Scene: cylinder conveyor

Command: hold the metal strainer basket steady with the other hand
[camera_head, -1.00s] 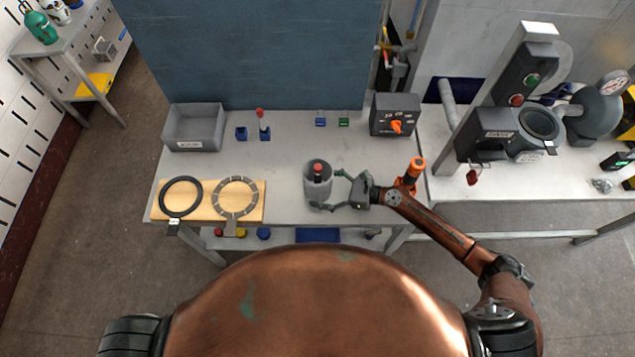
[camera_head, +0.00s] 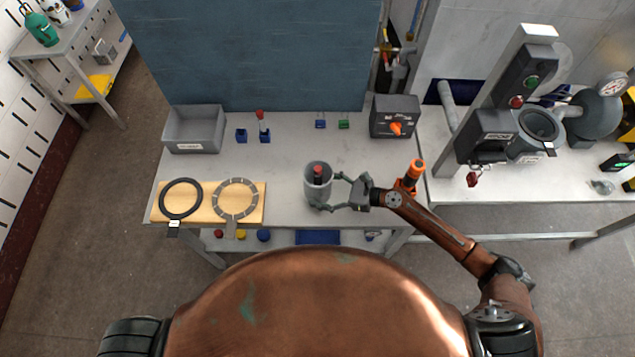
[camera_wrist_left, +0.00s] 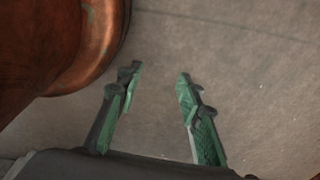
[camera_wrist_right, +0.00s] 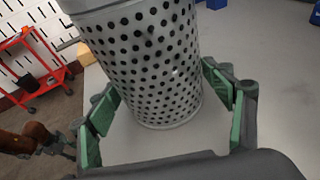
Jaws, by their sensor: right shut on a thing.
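The metal strainer basket (camera_head: 318,186) stands near the front edge of the workbench in the head view, with a red-topped piece (camera_head: 318,170) inside it. In the right wrist view the perforated wall of the basket (camera_wrist_right: 150,65) fills the upper middle. My right gripper (camera_head: 332,192) comes from the right and is shut on the basket, its green-padded fingers (camera_wrist_right: 165,108) on either side near the lower wall. My left gripper (camera_wrist_left: 160,75) is open and empty over bare floor in the left wrist view. The head view does not show it.
A wooden board (camera_head: 254,205) with a black ring (camera_head: 165,197) and a slotted metal ring (camera_head: 219,197) lies left of the basket. A grey bin (camera_head: 194,146) stands behind it. A switch box (camera_head: 394,105) and an orange-topped item (camera_head: 413,172) stand to the right.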

